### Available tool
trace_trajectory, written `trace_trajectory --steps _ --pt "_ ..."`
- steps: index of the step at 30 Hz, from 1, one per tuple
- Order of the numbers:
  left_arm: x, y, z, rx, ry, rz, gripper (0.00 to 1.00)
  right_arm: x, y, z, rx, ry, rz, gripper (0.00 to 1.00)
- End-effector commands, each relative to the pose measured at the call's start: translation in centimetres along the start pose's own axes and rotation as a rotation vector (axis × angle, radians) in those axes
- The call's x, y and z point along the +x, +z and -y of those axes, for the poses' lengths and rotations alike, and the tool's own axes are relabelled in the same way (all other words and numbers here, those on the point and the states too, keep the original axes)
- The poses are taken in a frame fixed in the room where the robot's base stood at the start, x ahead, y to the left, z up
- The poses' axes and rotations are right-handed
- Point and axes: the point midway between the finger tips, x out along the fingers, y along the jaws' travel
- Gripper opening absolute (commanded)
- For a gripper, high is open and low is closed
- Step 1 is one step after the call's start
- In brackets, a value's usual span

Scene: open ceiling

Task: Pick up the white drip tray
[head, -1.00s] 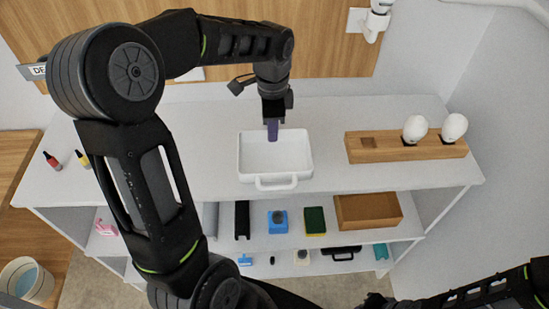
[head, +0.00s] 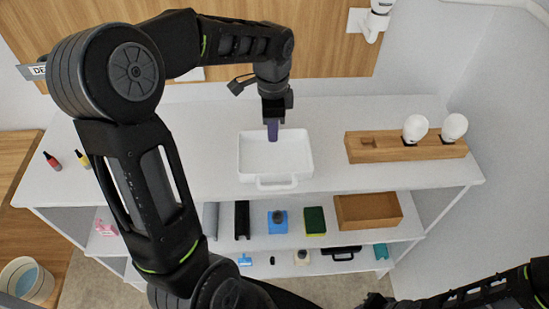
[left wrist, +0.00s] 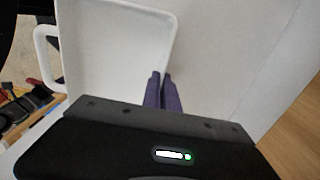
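The white drip tray (head: 246,160) is a shallow rectangular tray with a loop handle on its near side. It sits on the white top shelf, left of the wooden holder. My left gripper (head: 272,130) points down at the tray's far wall, with its purple fingers over the rim. In the left wrist view the fingers (left wrist: 163,92) are close together on either side of the tray's rim (left wrist: 174,30), so they look shut on it. The tray still rests on the shelf. My right gripper (head: 375,301) is at the bottom edge, dark and partly cut off; its fingers cannot be made out.
A wooden holder (head: 375,151) with two white bulbs stands right of the tray. Two small bottles (head: 52,161) are at the far left. The lower shelf holds a sponge (head: 315,221), a brown box (head: 367,211) and other items. The shelf top around the tray is clear.

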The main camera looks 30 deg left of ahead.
Motion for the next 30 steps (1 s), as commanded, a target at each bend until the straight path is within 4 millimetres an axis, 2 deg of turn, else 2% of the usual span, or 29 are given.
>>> trace_trajectory --steps 7,11,24,30 --pt "-0.1 0.0 0.0 0.000 -0.001 0.000 0.00 0.0 0.0 0.0 0.000 0.000 0.000 0.00" --pt "-0.9 -0.1 0.1 0.000 -0.003 -0.002 0.00 0.1 0.0 0.0 0.000 0.000 0.000 0.00" --pt "-8.6 -0.1 0.1 0.000 -0.002 -0.002 0.00 0.6 -0.1 -0.2 -0.002 -0.002 -0.002 0.00" --pt "-10.0 0.0 0.0 0.000 -0.001 -0.001 0.00 0.7 -0.1 -0.2 -0.002 -0.002 -0.002 0.00"
